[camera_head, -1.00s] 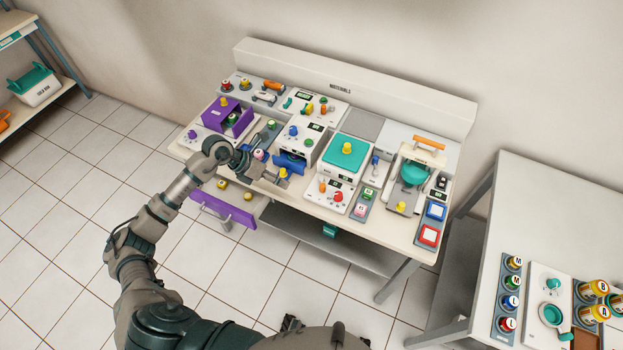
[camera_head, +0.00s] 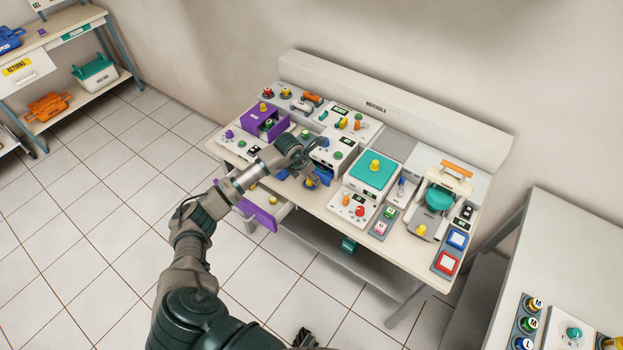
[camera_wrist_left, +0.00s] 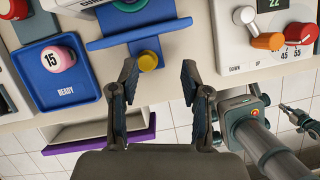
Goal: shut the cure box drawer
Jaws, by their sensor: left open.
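In the head view the blue drawer (camera_head: 325,173) is partly hidden by my arm. My left gripper (camera_wrist_left: 158,85) is open and empty. Its fingers are spread on either side of the knob's line, just in front of the knob, and seem apart from it. In the head view the gripper (camera_head: 312,182) is small and partly hidden.
A blue READY tray (camera_wrist_left: 68,88) with a pink item (camera_wrist_left: 58,59) lies left of the drawer. A white unit with orange and red knobs (camera_wrist_left: 267,41) stands to the right. Below the tabletop, a purple-fronted drawer (camera_head: 256,212) sticks out. The floor in front is clear.

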